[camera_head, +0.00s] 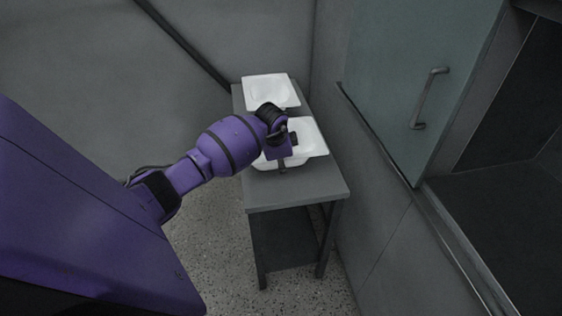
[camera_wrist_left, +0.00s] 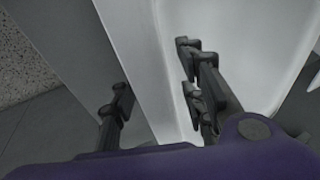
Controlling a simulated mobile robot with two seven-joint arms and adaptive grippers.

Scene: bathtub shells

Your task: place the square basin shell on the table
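Two white basin shells stand on the grey table (camera_head: 300,190). The near basin shell (camera_head: 314,140) has a squarish outline with rounded corners and is partly hidden by my left gripper (camera_head: 287,152). The far basin shell (camera_head: 268,90) is also squarish, so I cannot tell for sure which one the task names. In the left wrist view my left gripper (camera_wrist_left: 152,72) is open, with one finger outside the near basin's wall and the other over its inner side. The basin's pale wall (camera_wrist_left: 165,60) lies between the fingers. My right gripper is not in view.
A grey wall stands close along the table's right side. A glass panel with a handle (camera_head: 430,97) is at the upper right. A lower shelf (camera_head: 284,240) sits under the table. The table's front end is bare, and speckled floor (camera_head: 215,240) lies to its left.

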